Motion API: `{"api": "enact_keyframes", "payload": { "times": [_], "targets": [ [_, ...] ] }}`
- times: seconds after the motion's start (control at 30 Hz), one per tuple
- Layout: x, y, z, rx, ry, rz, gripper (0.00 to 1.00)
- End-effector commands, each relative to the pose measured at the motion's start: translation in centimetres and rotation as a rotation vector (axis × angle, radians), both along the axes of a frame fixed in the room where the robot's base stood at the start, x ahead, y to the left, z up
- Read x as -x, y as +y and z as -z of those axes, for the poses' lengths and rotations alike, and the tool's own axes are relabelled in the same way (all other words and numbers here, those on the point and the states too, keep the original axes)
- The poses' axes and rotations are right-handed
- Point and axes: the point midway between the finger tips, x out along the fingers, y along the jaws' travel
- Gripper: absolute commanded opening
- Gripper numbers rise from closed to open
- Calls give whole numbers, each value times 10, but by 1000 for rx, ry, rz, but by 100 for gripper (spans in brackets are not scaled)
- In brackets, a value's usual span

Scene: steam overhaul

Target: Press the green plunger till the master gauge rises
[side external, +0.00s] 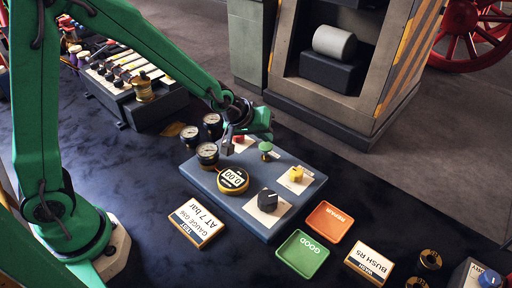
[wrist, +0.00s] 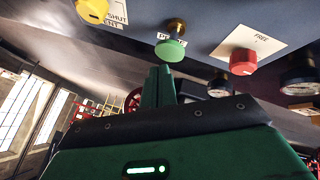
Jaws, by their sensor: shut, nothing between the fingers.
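The green plunger (side external: 265,147) stands up from the blue-grey panel (side external: 262,222), beside the red button (side external: 239,139). In the wrist view the plunger's round green cap (wrist: 173,49) sits on a brass stem. My gripper (side external: 266,134) is shut and empty, close to the cap and above the panel. In the wrist view its green fingertips (wrist: 160,70) appear just short of the cap, with a small gap in the picture; contact cannot be told for sure. Which gauge is the master cannot be told.
Several dial gauges (side external: 207,153) stand at the panel's left edge. A yellow knob (side external: 296,174) and a black knob (side external: 267,199) are on the panel. Orange (side external: 330,221) and green (side external: 302,254) trays lie in front. The red button (wrist: 243,62) is right of the plunger in the wrist view.

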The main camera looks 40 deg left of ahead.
Motion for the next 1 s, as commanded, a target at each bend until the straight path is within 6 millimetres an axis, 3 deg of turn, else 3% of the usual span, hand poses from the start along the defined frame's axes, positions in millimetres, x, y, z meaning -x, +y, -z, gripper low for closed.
{"api": "enact_keyframes", "payload": {
  "times": [0.37, 1.0],
  "targets": [
    [-1, 0, -6, 1, -4, 0, 0],
    [-1, 0, -48, 1, -4, 0, 0]
  ]
}}
